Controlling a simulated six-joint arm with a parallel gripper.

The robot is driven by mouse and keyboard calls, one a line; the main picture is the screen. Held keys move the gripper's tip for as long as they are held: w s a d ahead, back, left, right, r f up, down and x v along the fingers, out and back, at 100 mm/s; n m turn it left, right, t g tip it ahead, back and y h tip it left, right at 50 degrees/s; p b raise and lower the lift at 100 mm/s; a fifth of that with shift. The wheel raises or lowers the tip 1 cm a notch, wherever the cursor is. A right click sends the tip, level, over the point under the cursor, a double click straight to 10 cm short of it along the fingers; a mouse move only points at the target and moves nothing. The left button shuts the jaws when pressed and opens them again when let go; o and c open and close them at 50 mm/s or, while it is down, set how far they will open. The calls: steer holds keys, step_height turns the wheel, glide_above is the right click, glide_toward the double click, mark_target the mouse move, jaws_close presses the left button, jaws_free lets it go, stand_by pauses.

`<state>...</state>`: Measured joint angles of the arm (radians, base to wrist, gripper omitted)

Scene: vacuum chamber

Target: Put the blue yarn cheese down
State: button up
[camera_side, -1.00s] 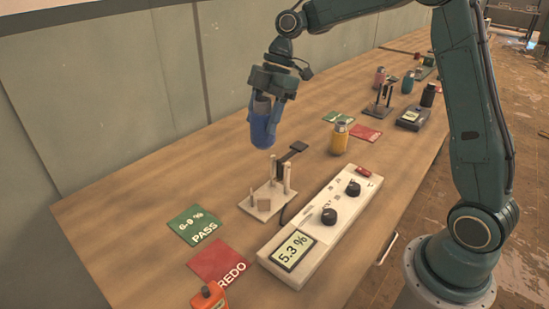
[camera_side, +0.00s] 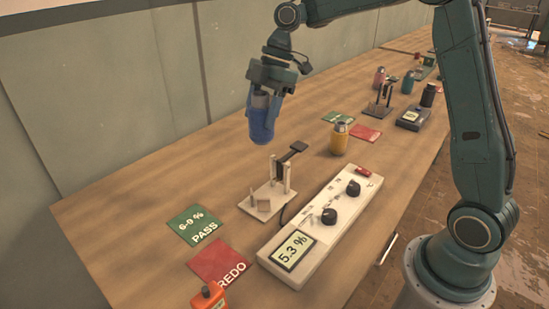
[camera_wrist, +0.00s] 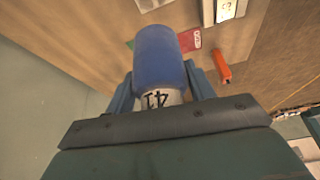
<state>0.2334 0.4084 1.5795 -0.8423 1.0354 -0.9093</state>
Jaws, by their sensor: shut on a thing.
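The blue yarn cheese (camera_side: 262,124) is held in the air above the wooden bench, hanging below my gripper (camera_side: 270,98). My gripper is shut on it. In the wrist view the blue yarn cheese (camera_wrist: 160,62) sits between the two fingers of my gripper (camera_wrist: 160,92), with a pale core end marked "41" showing. The green card (camera_side: 199,226) reads "6-9 % PASS" and lies flat on the bench. The red card (camera_side: 220,262) beside it reads "REDO". The white meter box (camera_side: 318,226) displays 5.3 %.
A small stand with upright posts (camera_side: 262,208) is beside the meter box. A yellow cheese (camera_side: 339,140) stands beyond it, and an orange object (camera_side: 208,297) lies at the front. More cards and several coloured cheeses sit farther back. The left of the bench (camera_side: 130,180) is clear.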

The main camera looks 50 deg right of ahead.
steer(key=s+a, duration=0.2)
steer(key=a, duration=0.8)
steer(key=s+a, duration=0.2)
steer(key=a, duration=0.9)
steer(key=shift+a, duration=0.15)
steer(key=shift+f, duration=0.15)
step_height(320, 180, down, 16)
steer(key=shift+f, duration=1.95)
steer(key=shift+f, duration=0.1)
steer(key=o, duration=1.1)
